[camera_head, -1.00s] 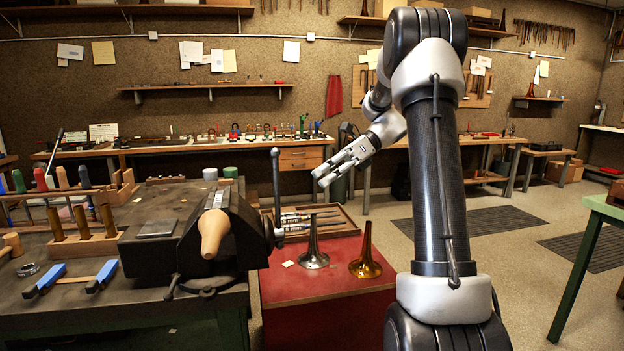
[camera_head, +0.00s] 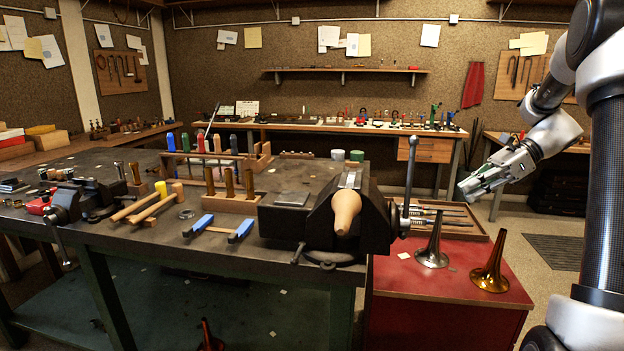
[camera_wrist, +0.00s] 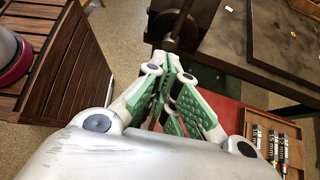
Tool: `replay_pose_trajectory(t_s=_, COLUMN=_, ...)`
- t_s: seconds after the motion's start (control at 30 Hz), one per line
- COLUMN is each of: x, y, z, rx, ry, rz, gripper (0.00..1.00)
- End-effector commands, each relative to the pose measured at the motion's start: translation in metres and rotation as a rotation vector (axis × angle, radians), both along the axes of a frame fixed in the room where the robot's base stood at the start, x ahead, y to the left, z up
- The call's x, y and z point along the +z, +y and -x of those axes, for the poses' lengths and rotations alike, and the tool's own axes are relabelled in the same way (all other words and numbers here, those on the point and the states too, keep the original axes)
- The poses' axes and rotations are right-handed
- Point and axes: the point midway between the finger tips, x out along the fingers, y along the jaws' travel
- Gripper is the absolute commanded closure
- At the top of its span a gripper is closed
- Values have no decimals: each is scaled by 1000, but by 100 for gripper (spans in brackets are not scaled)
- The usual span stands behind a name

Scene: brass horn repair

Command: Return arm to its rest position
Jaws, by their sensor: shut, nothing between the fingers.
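My gripper (camera_head: 468,190) hangs in the air above the back of the red cabinet (camera_head: 448,290), to the right of the vise (camera_head: 350,215). In the wrist view its green-padded fingers (camera_wrist: 170,75) are closed together with nothing between them. My arm is folded at the right edge of the head view. A silver bell-shaped piece (camera_head: 433,250) and a brass one (camera_head: 490,270) stand flared end down on the red top, below and apart from my gripper.
A tray (camera_head: 470,232) with several marked tools lies behind the bells. A slatted wooden surface (camera_wrist: 60,60) shows at left in the wrist view. Open floor (camera_head: 530,285) lies right of the cabinet.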

Motion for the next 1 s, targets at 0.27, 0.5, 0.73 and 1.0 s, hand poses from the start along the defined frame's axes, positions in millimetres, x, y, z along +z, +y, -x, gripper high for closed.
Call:
replay_pose_trajectory(t_s=0.27, x=-35, y=-11, z=80, rx=409, ry=-320, rz=349, gripper=100)
replay_pose_trajectory(t_s=0.5, x=-22, y=-5, z=156, rx=913, ry=-596, rz=637, gripper=100)
replay_pose_trajectory(t_s=0.73, x=-5, y=10, z=224, rx=1340, ry=-823, rz=878, gripper=100)
replay_pose_trajectory(t_s=1.0, x=15, y=36, z=257, rx=1443, ry=-1003, rz=1010, gripper=100)
